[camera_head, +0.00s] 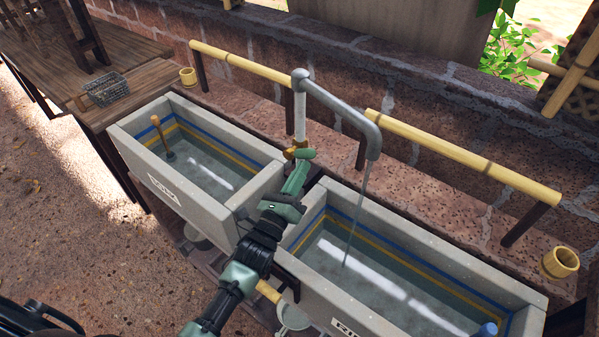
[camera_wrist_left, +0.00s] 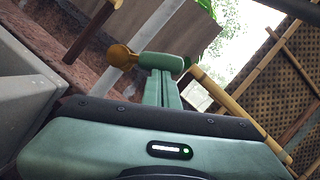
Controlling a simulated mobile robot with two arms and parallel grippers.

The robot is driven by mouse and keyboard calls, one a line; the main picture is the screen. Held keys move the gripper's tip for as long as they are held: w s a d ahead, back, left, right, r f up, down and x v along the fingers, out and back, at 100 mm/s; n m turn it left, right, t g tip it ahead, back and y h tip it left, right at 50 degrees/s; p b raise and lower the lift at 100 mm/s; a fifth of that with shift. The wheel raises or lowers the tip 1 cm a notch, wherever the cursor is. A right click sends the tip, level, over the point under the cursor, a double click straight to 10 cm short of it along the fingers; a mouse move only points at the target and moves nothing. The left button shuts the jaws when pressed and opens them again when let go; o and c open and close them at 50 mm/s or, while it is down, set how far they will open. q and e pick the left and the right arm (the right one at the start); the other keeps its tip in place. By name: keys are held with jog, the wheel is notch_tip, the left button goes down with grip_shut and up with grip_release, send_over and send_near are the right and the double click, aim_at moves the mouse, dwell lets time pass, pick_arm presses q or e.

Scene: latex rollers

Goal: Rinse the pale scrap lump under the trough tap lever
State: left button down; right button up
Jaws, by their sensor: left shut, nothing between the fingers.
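The tap (camera_head: 335,100) has a tall grey pipe bent over the right trough (camera_head: 420,239). A thin stream of water (camera_head: 356,215) falls from its spout into the trough water. The tap lever (camera_head: 306,154) has a green grip on a brass base at the foot of the pipe; it also shows in the left wrist view (camera_wrist_left: 160,62). My left gripper (camera_head: 299,172) is shut and empty, its fingertips close against the lever; I cannot tell if they touch. It also shows in the left wrist view (camera_wrist_left: 162,82). The pale scrap lump and my right gripper are not in view.
A left trough (camera_head: 217,198) holds water and a wooden-handled tool (camera_head: 161,138). Bamboo rails (camera_head: 460,155) run behind the troughs. A wire basket (camera_head: 106,91) sits on the wooden deck. A blue cylinder (camera_head: 487,330) shows at the right trough's near corner.

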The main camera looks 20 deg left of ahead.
pick_arm(q)
notch_tip(320, 180, up, 2)
jog(key=n+y+p, duration=0.1)
jog(key=n+p, duration=0.1)
jog(key=n, duration=0.1)
jog(key=shift+w+a+p, duration=0.1)
jog(key=shift+p, duration=0.2)
jog(key=shift+a+r+n+y+p, duration=0.2)
jog(key=shift+n+y+p, duration=0.3)
jog(key=shift+n, duration=0.4)
jog(key=shift+f, duration=0.1)
